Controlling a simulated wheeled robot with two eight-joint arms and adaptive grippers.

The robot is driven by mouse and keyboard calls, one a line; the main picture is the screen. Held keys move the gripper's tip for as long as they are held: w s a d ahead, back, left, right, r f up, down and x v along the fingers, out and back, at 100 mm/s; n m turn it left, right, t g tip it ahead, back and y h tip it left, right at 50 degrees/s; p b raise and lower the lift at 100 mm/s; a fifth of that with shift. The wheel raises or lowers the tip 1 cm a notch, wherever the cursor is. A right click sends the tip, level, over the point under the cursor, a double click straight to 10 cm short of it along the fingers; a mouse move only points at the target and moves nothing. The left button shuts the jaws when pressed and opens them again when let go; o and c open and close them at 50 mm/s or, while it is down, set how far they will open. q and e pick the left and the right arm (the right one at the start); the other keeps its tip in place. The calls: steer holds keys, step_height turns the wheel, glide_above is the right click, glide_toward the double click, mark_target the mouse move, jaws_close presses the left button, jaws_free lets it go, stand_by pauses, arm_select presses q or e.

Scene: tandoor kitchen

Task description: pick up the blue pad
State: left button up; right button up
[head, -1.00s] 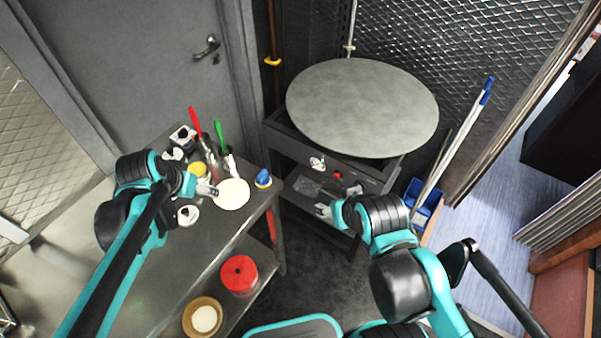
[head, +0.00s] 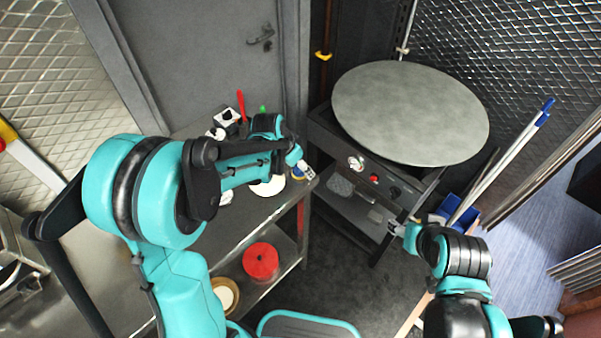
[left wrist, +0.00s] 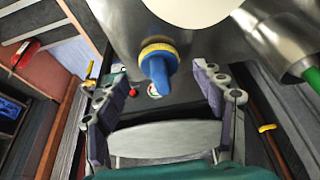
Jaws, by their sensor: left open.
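The blue pad (left wrist: 157,68), a blue knob-like piece with a yellow rim, is at the edge of the steel table in the left wrist view. In the head view it (head: 299,175) is partly hidden by my left gripper (head: 306,168) at the table's right corner. In the left wrist view my left gripper (left wrist: 158,92) is open, one finger on either side of the pad's blue end. I cannot tell whether the fingers touch it. My right gripper (head: 401,229) is over by the griddle stand; its fingers are too small to read.
A large round griddle (head: 410,112) stands on a dark frame right of the table. A round white disc (head: 269,187) lies on the steel table (head: 240,232). Red-handled (head: 241,106) and green-handled utensils stand behind. A red container (head: 261,262) sits on the lower shelf.

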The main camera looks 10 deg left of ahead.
arm_select(q)
steer(key=shift+x, duration=0.9)
steer(key=shift+r, duration=0.15)
steer(key=shift+c, duration=0.2)
steer(key=c, duration=1.2)
